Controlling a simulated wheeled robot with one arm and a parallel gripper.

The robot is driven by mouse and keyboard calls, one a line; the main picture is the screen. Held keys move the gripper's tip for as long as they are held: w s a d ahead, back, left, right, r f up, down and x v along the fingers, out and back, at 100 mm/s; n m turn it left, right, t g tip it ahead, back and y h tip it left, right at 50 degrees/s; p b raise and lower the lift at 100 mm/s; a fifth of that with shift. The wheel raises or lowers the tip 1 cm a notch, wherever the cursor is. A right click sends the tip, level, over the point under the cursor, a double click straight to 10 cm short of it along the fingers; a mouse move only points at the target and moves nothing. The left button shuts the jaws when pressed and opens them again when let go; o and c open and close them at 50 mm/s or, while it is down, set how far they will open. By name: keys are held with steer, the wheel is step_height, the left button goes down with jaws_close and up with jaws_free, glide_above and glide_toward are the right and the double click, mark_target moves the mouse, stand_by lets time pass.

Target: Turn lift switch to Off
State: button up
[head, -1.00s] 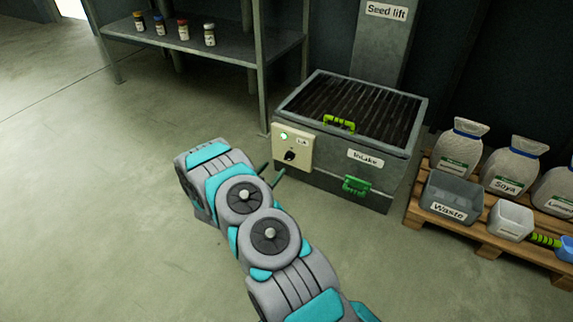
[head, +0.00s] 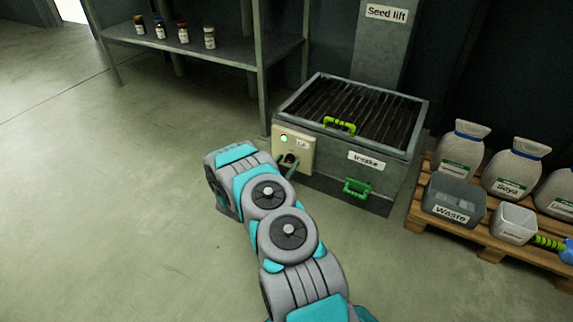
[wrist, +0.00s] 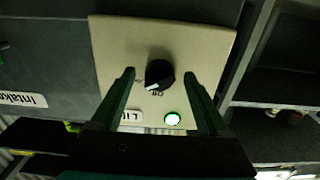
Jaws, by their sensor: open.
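The lift switch is a black rotary knob (wrist: 159,74) on a beige panel (wrist: 205,40), beside a lit green lamp (wrist: 172,119) and a label partly hidden by a finger. In the wrist view my gripper (wrist: 160,85) is open, with one finger on each side of the knob. I see gaps between the fingers and the knob, and cannot tell the depth between them. In the head view the panel (head: 304,150) is on the left of the intake box's front; my gripper (head: 290,168) is at the panel and partly covers the knob.
The intake box (head: 330,173) has a slatted top, a yellow-green handle (head: 340,125) and a green front handle (head: 356,188). A shelf (head: 225,45) with several jars stands at the left. A pallet (head: 480,232) with sacks and a waste bin (head: 455,203) is at the right.

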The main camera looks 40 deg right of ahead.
jaws_close()
stand_by(0.7)
